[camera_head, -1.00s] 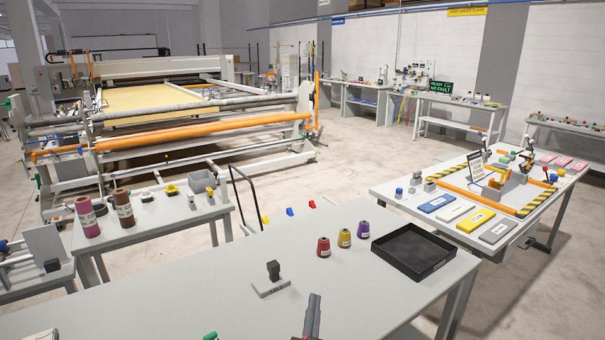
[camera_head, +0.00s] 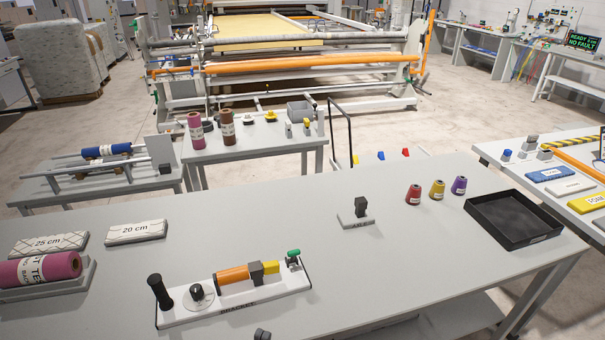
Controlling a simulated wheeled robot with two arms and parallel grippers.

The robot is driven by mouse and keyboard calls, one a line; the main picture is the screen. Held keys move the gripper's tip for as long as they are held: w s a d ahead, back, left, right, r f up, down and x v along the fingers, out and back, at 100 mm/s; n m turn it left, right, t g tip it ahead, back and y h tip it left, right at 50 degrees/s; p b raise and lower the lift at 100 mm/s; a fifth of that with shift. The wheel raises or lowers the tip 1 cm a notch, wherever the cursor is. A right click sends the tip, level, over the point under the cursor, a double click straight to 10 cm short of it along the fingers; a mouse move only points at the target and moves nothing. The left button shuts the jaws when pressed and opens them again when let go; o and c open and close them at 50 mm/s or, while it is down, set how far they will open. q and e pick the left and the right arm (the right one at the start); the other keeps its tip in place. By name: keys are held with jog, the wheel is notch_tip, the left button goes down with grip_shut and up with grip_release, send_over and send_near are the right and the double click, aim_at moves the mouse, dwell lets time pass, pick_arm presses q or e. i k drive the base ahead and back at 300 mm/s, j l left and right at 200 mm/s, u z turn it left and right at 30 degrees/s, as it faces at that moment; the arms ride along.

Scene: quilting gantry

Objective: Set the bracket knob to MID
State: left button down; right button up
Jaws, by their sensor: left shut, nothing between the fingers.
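The bracket (camera_head: 235,309) is a white plate labelled BRACKET on the near table. It carries a round dial knob (camera_head: 197,292) with a dark pointer on a pale disc, near its left end. The knob's setting marks are too small to read. A black upright handle (camera_head: 160,291) stands left of the knob, and an orange cylinder with a yellow block (camera_head: 271,267) lies to its right. My left gripper (camera_head: 262,335) shows only as a dark tip at the bottom edge, in front of the bracket, apart from the knob and shut. My right gripper is out of view.
A magenta roll (camera_head: 40,270) and pads marked 25 cm (camera_head: 49,244) and 20 cm (camera_head: 136,232) lie to the left. A small stand (camera_head: 358,217), several thread cones (camera_head: 437,190) and a black tray (camera_head: 515,222) are to the right.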

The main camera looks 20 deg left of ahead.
aim_at(195, 290)
jog(key=u, duration=1.05)
